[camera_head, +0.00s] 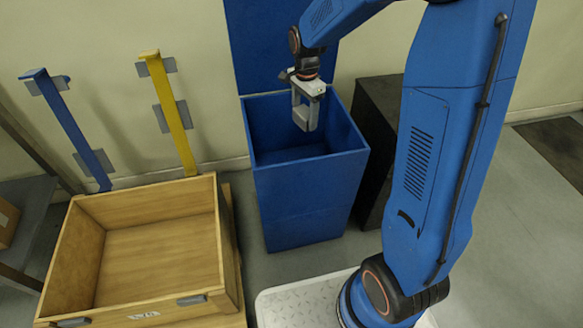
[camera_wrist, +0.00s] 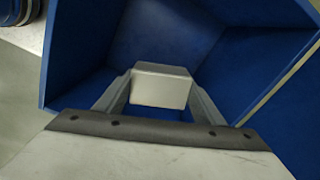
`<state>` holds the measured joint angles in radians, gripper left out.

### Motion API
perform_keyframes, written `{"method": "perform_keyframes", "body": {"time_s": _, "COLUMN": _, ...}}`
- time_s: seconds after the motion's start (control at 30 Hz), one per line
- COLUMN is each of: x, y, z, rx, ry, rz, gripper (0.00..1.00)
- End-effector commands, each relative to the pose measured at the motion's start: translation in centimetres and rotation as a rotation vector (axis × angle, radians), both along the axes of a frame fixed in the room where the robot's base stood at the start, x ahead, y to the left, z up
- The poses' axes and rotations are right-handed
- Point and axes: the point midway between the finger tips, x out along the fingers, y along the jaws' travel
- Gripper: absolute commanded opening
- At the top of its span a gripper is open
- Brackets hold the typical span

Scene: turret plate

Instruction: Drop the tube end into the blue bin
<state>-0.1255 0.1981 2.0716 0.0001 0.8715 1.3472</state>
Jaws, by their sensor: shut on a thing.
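The blue bin (camera_head: 310,190) stands open-topped against the back wall, right of the wooden crate. In the wrist view my gripper (camera_wrist: 160,95) is shut on a pale grey block-like piece, the tube end (camera_wrist: 161,86), held between the two fingers. The blue bin's inner walls (camera_wrist: 240,65) surround it in that view. The tube end is hard to make out from the gripper in the head view.
An open, empty-looking wooden crate (camera_head: 222,240) stands at the left. Behind it are a blue post (camera_head: 70,130) and a yellow post (camera_head: 172,112). A dark cabinet (camera_head: 378,130) stands right of the bin.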

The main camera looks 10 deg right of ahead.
Motion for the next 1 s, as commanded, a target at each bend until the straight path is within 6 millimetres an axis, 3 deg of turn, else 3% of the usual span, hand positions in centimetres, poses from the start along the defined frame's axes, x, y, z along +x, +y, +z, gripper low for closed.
{"method": "perform_keyframes", "body": {"time_s": 0.2, "x": 0.0, "y": 0.0, "z": 0.0, "rx": 0.0, "ry": 0.0, "rz": 0.0, "gripper": 0.27}}
{"method": "perform_keyframes", "body": {"time_s": 0.23, "x": 0.0, "y": 0.0, "z": 0.0, "rx": 0.0, "ry": 0.0, "rz": 0.0, "gripper": 0.69}}
{"method": "perform_keyframes", "body": {"time_s": 0.3, "x": 0.0, "y": 0.0, "z": 0.0, "rx": 0.0, "ry": 0.0, "rz": 0.0, "gripper": 0.84}}
{"method": "perform_keyframes", "body": {"time_s": 0.67, "x": 0.0, "y": 0.0, "z": 0.3, "rx": 0.0, "ry": 0.0, "rz": 0.0, "gripper": 0.84}}
{"method": "perform_keyframes", "body": {"time_s": 0.77, "x": 0.0, "y": 0.0, "z": 1.2, "rx": 0.0, "ry": 0.0, "rz": 0.0, "gripper": 0.84}}
{"method": "perform_keyframes", "body": {"time_s": 1.0, "x": 0.1, "y": 0.0, "z": 5.6, "rx": 0.0, "ry": -0.004, "rz": 0.0, "gripper": 0.84}}
